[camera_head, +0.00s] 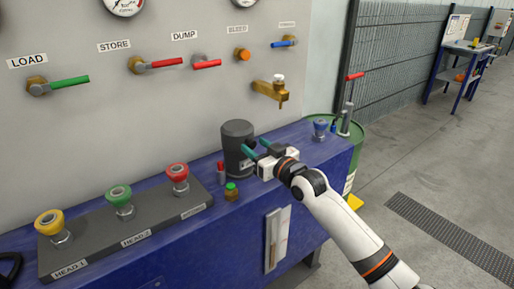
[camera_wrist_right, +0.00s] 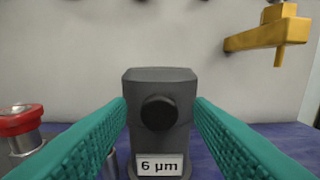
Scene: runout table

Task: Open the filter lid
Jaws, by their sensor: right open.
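The filter (camera_head: 237,146) is a dark grey upright housing on the blue table, and its lid looks closed. In the right wrist view the filter (camera_wrist_right: 160,82) is centred, with a round black knob (camera_wrist_right: 159,112) on its front and a "6 µm" label (camera_wrist_right: 160,165) below. My right gripper (camera_head: 256,147) is open just in front of the filter. Its teal fingers point at the housing, one on each side of the knob in the wrist view. Whether the fingers touch the housing cannot be told. My left gripper is not in view.
A red-capped item (camera_head: 221,172) and a small green-capped bottle (camera_head: 231,191) stand left of the gripper. A brass tap (camera_head: 270,91) sticks out from the panel above. Red (camera_head: 178,178), green (camera_head: 120,200) and yellow (camera_head: 50,224) knobs stand on a dark plate at left.

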